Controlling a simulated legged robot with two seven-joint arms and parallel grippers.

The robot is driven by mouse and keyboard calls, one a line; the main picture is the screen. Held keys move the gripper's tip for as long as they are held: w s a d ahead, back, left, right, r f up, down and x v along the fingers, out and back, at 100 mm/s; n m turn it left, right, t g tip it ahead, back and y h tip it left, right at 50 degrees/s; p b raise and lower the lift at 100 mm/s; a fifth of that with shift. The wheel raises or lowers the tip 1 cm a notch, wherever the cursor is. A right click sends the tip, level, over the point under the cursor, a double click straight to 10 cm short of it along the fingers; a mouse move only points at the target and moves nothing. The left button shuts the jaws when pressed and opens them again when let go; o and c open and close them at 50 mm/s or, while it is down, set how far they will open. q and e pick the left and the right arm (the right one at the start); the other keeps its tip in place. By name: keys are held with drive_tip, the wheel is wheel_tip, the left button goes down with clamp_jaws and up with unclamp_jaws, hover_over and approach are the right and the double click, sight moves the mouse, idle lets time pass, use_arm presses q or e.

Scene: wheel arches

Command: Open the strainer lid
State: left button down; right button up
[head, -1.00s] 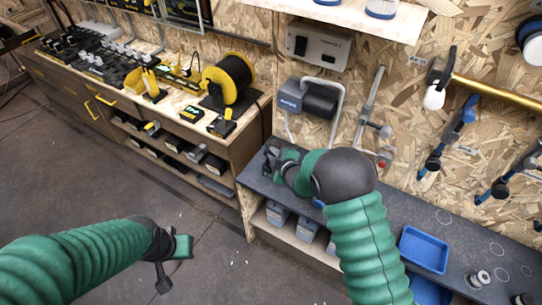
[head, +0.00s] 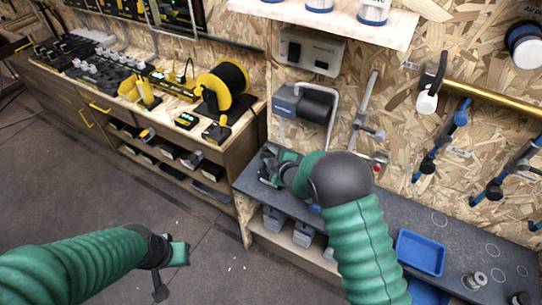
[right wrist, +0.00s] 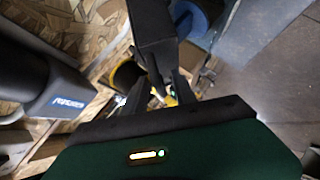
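A blue-grey unit (head: 303,104) with a dark rounded body and a pale tubular frame is mounted on the chipboard wall. Its labelled side also shows at left in the right wrist view (right wrist: 42,88). I cannot tell for sure which part is a strainer lid. My right gripper (head: 268,170) is over the left end of the grey bench, below and left of the unit and apart from it. In the right wrist view its dark fingers (right wrist: 158,95) stand apart, with nothing clearly held. My left gripper (head: 170,268) is low at left over bare floor, away from the bench.
The grey bench (head: 330,200) carries a blue tray (head: 421,252) and a small metal part (head: 474,280) at right. A wooden shelf (head: 345,20) juts out above the unit. A yellow-black spool (head: 228,84) stands on the left cabinet. The floor at left is clear.

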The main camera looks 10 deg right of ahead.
drive_tip(key=shift+r, duration=0.1)
drive_tip(key=v, duration=1.6)
drive_tip(key=shift+s+d+p, duration=0.2)
drive_tip(key=shift+s+p, duration=0.1)
drive_tip(key=shift+p, duration=0.05)
